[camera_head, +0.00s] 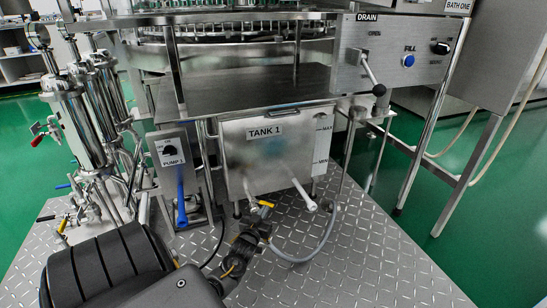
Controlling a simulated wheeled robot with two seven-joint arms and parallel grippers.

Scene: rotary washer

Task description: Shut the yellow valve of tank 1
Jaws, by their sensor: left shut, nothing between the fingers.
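Tank 1 (285,158) is a steel box with a "TANK 1" label, in the middle of the head view. The small yellow valve handle (266,204) shows low in front of the tank, near its bottom edge. My left arm comes in from the lower left. Its dark left gripper (262,226) is shut and empty, just below the yellow handle in the picture. I cannot tell whether the fingertips touch the valve. The gripper hides part of the pipework behind it. My right gripper is not in view.
A white handle (304,196) sticks out right of the valve, and a grey hose (318,243) loops beside it. A blue-handled valve (181,207) stands below the pump 1 switch box (170,152). The metal floor plate (375,255) is clear at the right.

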